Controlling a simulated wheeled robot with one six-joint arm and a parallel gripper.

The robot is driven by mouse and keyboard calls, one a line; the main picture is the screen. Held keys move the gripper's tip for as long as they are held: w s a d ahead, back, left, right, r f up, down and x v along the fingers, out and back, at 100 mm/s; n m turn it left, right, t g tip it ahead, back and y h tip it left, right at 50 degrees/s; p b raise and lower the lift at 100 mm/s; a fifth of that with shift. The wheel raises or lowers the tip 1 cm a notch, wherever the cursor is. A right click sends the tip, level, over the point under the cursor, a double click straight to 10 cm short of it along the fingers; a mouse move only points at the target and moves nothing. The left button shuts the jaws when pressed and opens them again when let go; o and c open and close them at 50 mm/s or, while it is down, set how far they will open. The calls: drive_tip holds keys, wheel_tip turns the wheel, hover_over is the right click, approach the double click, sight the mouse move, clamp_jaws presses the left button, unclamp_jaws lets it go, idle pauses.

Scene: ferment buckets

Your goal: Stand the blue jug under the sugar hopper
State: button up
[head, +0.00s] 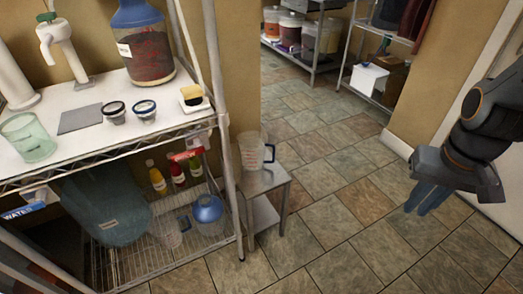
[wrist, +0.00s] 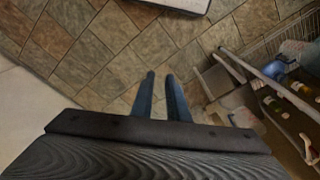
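A clear measuring jug with red marks and a dark blue handle (head: 252,152) stands upright on a small metal stool beside the rack. A rounded blue jug (head: 208,211) sits on the rack's lower wire shelf; I cannot tell which the task means. A white tower with a spout (head: 62,45) stands on the upper shelf, perhaps the sugar hopper; no label shows. A grey square pad (head: 80,118) lies in front of it. My gripper (head: 424,204) hangs over the floor at right, far from the jugs. In the wrist view its fingers (wrist: 161,76) are apart with nothing between.
The upper shelf (head: 110,140) also holds a large blue-topped bottle (head: 148,50), a greenish cup (head: 28,138), two small round tubs and a sponge on a dish (head: 193,97). Below are bottles and a large dark container (head: 105,205). The tiled floor (head: 340,200) is clear.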

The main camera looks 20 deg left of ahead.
drive_tip(key=w+a+f+n+t+y+b, duration=0.15)
drive_tip(key=w+a+f+t+b, duration=0.25)
drive_tip(key=w+a+f+b, duration=0.6)
drive_tip(key=w+a+f+n+t+y+b, duration=0.1)
drive_tip(key=w+a+f+n+t+b, duration=0.15)
drive_tip(key=w+a+f+b, duration=0.55)
drive_tip(key=w+a+f+n+t+y+b, duration=0.1)
drive_tip(key=w+a+f+t+y+b, duration=0.1)
drive_tip(key=a+f+b, duration=0.2)
drive_tip(key=w+a+f+n+t+y+b, duration=0.1)
drive_tip(key=w+a+f+t+y+b, duration=0.1)
drive_tip(key=a, duration=0.6)
drive_tip(key=w+a+f+n+t+y+b, duration=0.1)
drive_tip(key=w+a+f+t+y+b, duration=0.1)
drive_tip(key=a+f+y+b, duration=0.2)
drive_tip(key=shift+w+a+f+b, duration=0.15)
drive_tip(key=shift+a+f+b, duration=1)
drive_tip(key=shift+b, duration=0.35)
drive_tip(key=shift+a+y, duration=0.25)
drive_tip(key=shift+a, duration=0.1)
drive_tip(key=shift+a+b, duration=0.3)
drive_tip(key=shift+b, duration=0.05)
drive_tip(key=b+x, duration=0.1)
drive_tip(key=x, duration=0.2)
drive_tip(key=b+x, duration=0.2)
drive_tip(key=x, duration=0.2)
drive_tip(key=r+b+x, duration=0.1)
drive_tip(key=x, duration=0.3)
drive_tip(key=shift+w+a, duration=0.15)
clamp_jaws()
